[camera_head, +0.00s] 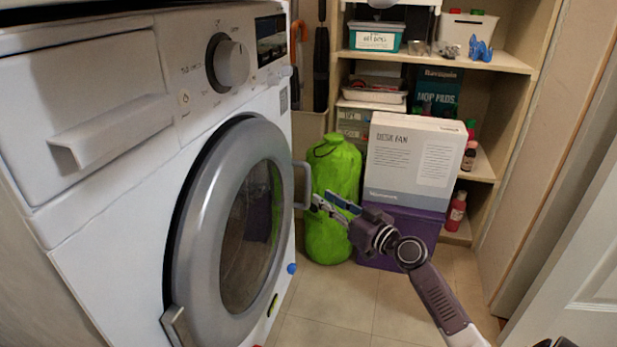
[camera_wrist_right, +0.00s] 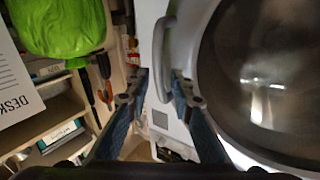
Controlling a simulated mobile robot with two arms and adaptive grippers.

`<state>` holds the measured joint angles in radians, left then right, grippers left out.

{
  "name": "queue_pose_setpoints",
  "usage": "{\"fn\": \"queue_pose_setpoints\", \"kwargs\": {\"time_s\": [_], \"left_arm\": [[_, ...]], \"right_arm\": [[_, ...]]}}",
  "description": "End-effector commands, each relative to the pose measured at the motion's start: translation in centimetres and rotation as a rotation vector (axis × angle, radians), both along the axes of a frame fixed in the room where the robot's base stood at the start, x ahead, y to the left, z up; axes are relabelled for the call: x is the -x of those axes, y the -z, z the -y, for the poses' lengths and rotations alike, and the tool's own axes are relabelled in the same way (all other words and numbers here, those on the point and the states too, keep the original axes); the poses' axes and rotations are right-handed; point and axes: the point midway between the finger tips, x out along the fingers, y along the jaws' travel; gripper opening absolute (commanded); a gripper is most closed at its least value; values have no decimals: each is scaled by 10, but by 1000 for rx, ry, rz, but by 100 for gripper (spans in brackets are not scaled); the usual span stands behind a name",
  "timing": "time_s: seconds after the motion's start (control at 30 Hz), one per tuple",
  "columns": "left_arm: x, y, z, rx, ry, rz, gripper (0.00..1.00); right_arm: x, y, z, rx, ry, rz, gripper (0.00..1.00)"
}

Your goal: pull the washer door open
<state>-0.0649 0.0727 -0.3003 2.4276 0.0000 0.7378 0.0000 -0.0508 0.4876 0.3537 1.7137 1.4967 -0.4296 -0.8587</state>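The washer (camera_head: 120,200) is white and stands at the left of the head view. Its round door (camera_head: 190,240) has a grey ring and dark glass and looks closed against the front. The grey bar handle (camera_head: 304,185) is on the door's right side. My right gripper (camera_head: 318,202) is at the handle's lower end. In the right wrist view the handle (camera_wrist_right: 159,50) lies between and just beyond the two spread fingertips of my right gripper (camera_wrist_right: 160,84). I cannot tell whether a finger touches it. My left gripper is not in view.
A green bag (camera_head: 333,235) stands just behind the handle. A white desk fan box (camera_head: 412,160) sits on a purple box (camera_head: 425,222). Shelves (camera_head: 490,62) with small items are behind, and a white panel (camera_head: 580,270) is at the right. The floor (camera_head: 365,305) before the washer is clear.

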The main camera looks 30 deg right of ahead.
Motion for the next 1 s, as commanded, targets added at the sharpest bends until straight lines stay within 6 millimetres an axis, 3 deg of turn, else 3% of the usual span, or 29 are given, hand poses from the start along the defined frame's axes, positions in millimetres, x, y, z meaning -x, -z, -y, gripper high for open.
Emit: {"fn": "queue_pose_setpoints", "kwargs": {"time_s": [0.17,0.6,1.0], "left_arm": [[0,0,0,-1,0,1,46],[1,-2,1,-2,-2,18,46],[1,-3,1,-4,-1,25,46]], "right_arm": [[-6,1,0,-2,0,0,21],[-65,1,-7,-2,1,1,21],[-78,1,-9,0,0,-1,21]]}}
